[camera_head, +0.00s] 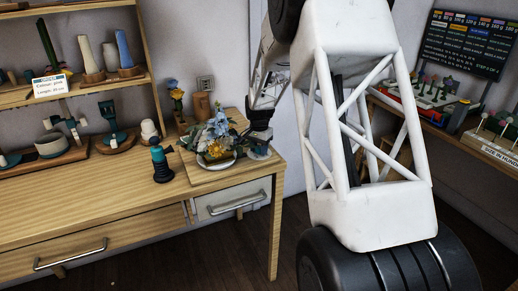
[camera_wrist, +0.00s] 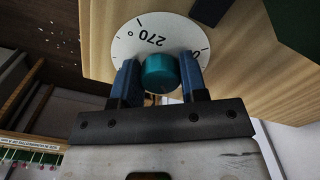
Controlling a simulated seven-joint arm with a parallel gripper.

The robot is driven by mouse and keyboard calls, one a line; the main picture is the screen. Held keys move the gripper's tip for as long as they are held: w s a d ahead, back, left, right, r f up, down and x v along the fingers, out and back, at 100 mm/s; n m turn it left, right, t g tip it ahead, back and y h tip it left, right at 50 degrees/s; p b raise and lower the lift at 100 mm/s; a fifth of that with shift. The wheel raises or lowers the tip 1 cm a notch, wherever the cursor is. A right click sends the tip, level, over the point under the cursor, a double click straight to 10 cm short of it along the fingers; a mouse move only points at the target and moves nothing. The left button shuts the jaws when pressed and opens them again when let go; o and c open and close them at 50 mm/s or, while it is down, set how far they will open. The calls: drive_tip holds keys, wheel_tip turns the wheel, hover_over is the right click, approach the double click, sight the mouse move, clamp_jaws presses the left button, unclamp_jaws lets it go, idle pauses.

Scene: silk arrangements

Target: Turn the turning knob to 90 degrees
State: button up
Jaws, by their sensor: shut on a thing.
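The turning knob (camera_wrist: 160,72) is a round teal knob in the middle of a white dial disc (camera_wrist: 130,45) in the wrist view. The disc shows "270" at its upper left and a "0" at its right edge. My gripper (camera_wrist: 158,84) has its blue fingers on both sides of the knob, shut on it. The fingers and palm cover the lower part of the disc, so its other marks are hidden. In the head view, my gripper (camera_head: 260,136) is over the table's right end, above the pale dial (camera_head: 259,154); the knob is not clear there.
A flower arrangement on a plate (camera_head: 215,162) stands just left of my gripper. A dark teal bottle-like object (camera_head: 161,165) stands further left on the wooden table (camera_head: 100,215). Shelves with vases (camera_head: 88,60) are behind. The table's right edge is close to the dial.

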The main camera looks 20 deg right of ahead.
sight(259, 148)
drive_tip(key=o, duration=0.9)
drive_tip(key=shift+r, duration=0.15)
drive_tip(key=shift+r, duration=3.8)
